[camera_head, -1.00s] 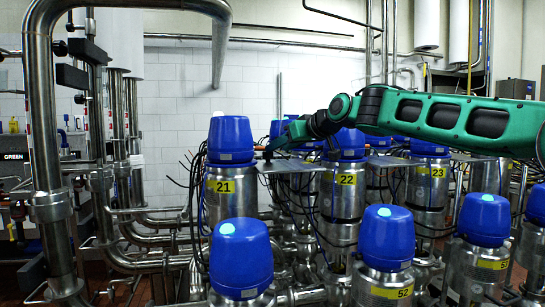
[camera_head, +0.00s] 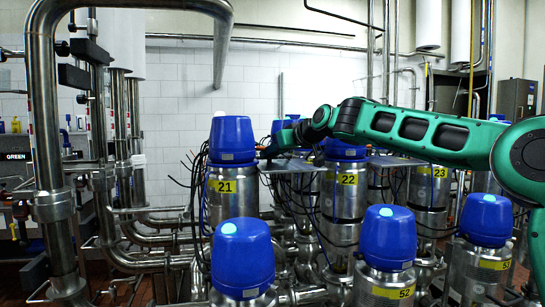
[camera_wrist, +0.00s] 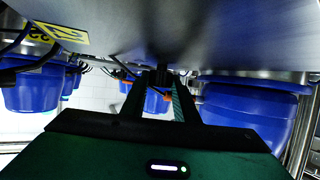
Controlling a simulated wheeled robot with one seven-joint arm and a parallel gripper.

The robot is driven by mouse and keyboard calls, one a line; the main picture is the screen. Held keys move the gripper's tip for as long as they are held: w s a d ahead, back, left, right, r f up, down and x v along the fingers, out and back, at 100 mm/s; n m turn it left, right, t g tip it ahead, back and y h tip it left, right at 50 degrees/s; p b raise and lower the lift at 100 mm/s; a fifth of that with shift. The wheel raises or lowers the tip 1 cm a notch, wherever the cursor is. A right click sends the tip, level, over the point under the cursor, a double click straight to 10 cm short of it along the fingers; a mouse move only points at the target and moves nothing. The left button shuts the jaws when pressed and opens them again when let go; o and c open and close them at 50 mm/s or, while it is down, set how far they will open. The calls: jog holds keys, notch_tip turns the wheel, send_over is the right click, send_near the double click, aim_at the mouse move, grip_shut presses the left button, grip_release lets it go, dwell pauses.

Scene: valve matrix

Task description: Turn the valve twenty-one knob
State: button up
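Valve twenty-one is a steel cylinder with a yellow "21" label (camera_head: 222,186) and a blue cap (camera_head: 232,138), left of centre in the head view. My gripper (camera_head: 266,152) is at the right side of this cap, just above a flat metal plate; its fingers are small and dark there. In the wrist view the dark fingers (camera_wrist: 160,78) come close together at the tips, with a blue shape and a bit of orange behind them. Whether they touch or hold a knob is unclear. The knob itself I cannot make out.
Valve 22 (camera_head: 346,195) stands just right of my gripper, under my arm. Blue-capped valves stand in front, one (camera_head: 242,256) and valve 52 (camera_head: 385,255). Black cables hang between the valves. A thick steel pipe (camera_head: 45,110) rises at the left.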

jog(key=shift+a, duration=0.1)
jog(key=shift+c, duration=0.4)
jog(key=shift+s+a+m+t+h, duration=0.1)
jog(key=shift+s+m+t+h, duration=0.05)
jog(key=shift+m+t+h, duration=0.4)
jog(key=shift+a+m+t+h, duration=0.15)
jog(key=shift+m+t+h, duration=0.5)
jog(key=shift+m+h, duration=0.7)
jog(key=o, duration=1.1)
jog(key=shift+c, duration=0.2)
jog(key=v, duration=1)
jog(key=shift+s+r, duration=0.1)
jog(key=shift+s, duration=0.25)
